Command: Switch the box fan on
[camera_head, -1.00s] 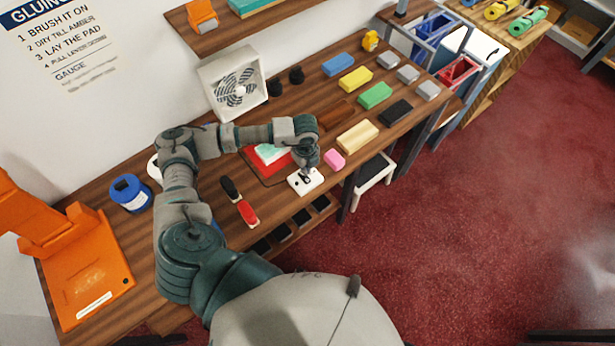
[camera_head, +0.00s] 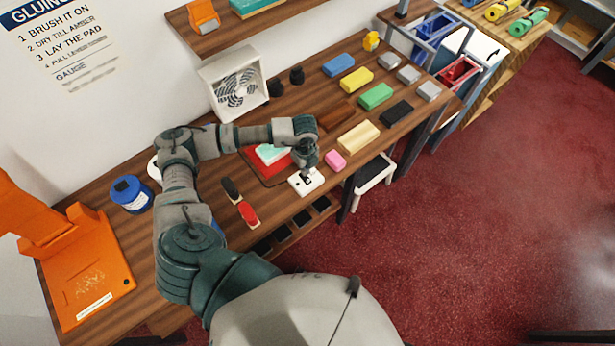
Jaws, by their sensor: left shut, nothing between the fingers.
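The box fan (camera_head: 236,88) is a white square frame with a dark grille, standing at the back of the wooden counter against the wall. A small white switch plate (camera_head: 297,187) with dark marks lies near the counter's front edge. My left gripper (camera_head: 306,176) is shut and empty, pointing down at the switch plate. Its fingertips are over or on the plate; I cannot tell whether they touch. The gripper hides part of the plate. My right gripper is not in view.
A pink block (camera_head: 335,160) lies just right of the plate. A red tray (camera_head: 268,163) with a teal pad is behind the gripper. Red and black-handled tools (camera_head: 247,213) lie to the left. Several coloured blocks occupy the right part of the counter.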

